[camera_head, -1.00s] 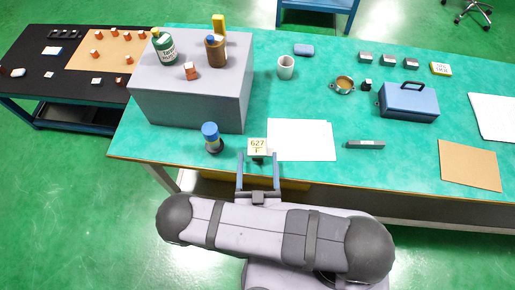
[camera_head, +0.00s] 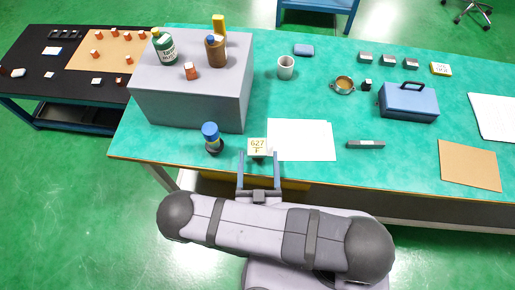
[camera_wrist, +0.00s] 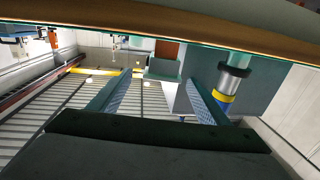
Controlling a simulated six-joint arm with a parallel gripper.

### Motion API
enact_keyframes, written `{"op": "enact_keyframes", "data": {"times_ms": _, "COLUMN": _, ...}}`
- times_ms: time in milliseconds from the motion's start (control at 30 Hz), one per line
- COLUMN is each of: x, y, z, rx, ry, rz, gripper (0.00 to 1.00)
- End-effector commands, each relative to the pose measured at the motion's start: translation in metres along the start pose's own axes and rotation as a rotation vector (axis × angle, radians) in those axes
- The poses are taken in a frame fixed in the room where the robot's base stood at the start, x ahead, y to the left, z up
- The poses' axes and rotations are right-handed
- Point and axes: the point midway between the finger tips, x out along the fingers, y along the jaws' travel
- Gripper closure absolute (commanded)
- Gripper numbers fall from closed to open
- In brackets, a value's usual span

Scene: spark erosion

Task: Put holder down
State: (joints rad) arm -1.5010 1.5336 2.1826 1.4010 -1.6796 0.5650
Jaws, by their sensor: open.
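The holder (camera_head: 257,147), a small block with a yellowish label reading "627", stands at the front edge of the green bench top (camera_head: 330,176). My gripper (camera_head: 258,156) is open, with its two blue fingers apart on the left and right of the holder. I see no finger pressed on it. In the wrist view the fingers (camera_wrist: 160,90) spread apart, with a grey block between and beyond them, probably the holder (camera_wrist: 163,68). Its underside and its contact with the bench are hard to make out.
A blue-capped dark cylinder (camera_head: 212,140) stands close to the left of my gripper. A white sheet (camera_head: 305,140) lies just to the right, then a grey bar (camera_head: 365,145). A large grey block (camera_head: 195,95) stands behind at left. A blue case (camera_head: 408,102) is farther right.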

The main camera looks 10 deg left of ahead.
Motion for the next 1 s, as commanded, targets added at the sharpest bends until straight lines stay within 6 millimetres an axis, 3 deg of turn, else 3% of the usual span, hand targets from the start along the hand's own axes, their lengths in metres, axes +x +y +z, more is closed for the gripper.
{"op": "enact_keyframes", "data": {"times_ms": 600, "x": 0.047, "y": -0.003, "z": 0.001, "rx": 0.001, "ry": 0.0, "rz": 0.004, "gripper": 0.3}}
{"op": "enact_keyframes", "data": {"times_ms": 967, "x": 0.051, "y": -0.004, "z": 0.001, "rx": 0.001, "ry": 0.001, "rz": 0.0, "gripper": 0.3}}
{"op": "enact_keyframes", "data": {"times_ms": 1000, "x": 0.051, "y": -0.004, "z": 0.001, "rx": 0.0, "ry": 0.001, "rz": 0.0, "gripper": 0.37}}
